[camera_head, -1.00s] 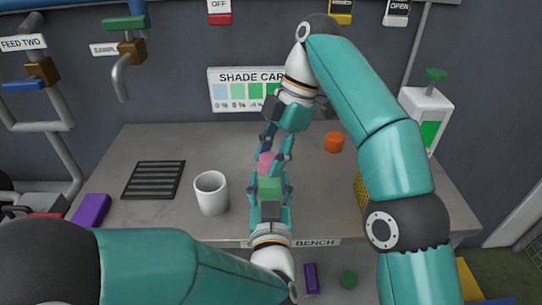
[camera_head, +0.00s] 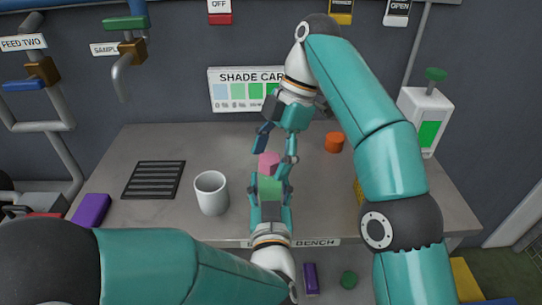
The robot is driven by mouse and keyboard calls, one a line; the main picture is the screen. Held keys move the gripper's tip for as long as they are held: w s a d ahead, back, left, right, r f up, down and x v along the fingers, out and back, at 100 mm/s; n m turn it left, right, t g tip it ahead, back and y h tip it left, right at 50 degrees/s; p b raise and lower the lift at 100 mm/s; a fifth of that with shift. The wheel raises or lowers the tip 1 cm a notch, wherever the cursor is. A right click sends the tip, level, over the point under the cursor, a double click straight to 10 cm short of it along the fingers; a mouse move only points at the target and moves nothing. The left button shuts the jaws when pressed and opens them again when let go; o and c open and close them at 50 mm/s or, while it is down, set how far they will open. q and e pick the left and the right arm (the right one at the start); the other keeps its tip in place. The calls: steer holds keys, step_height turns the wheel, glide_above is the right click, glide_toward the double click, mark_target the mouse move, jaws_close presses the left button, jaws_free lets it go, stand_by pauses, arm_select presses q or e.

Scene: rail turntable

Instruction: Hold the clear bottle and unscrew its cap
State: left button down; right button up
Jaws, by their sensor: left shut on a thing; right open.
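The bottle (camera_head: 270,187) shows as a green body between the fingers of my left gripper (camera_head: 270,184), which is shut on it above the front of the bench. A pink cap (camera_head: 269,160) shows at the bottle's top; whether it is still threaded on cannot be told. My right gripper (camera_head: 273,155) comes down from above. Its fingers are spread on either side of the pink cap, with a gap visible at the left finger. The lower part of the bottle is hidden by my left gripper.
On the bench (camera_head: 320,210) stand a white mug (camera_head: 211,195) left of the grippers and an orange cylinder (camera_head: 334,142) behind right. A black grate (camera_head: 153,180) and a purple block (camera_head: 91,210) lie at left. A yellow item (camera_head: 359,190) is partly behind my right arm.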

steer(key=m+t, duration=0.1)
steer(key=m, duration=0.4)
steer(key=shift+s+t+y, duration=0.15)
steer(key=shift+t+y, duration=0.15)
steer(key=shift+t, duration=0.1)
steer(key=m+t, duration=0.1)
steer(key=m, duration=0.3)
steer(key=shift+s+m+t, duration=0.1)
steer(key=shift+m+t, duration=0.2)
steer(key=shift+t, duration=0.1)
steer(key=shift+m+t+h, duration=0.4)
steer(key=shift+m, duration=0.8)
jaws_close()
steer(key=n+g, duration=0.1)
steer(key=n, duration=0.1)
steer(key=n+g, duration=0.1)
steer(key=n, duration=0.2)
steer(key=shift+w+n+y, duration=0.2)
steer(key=shift+n+y, duration=0.1)
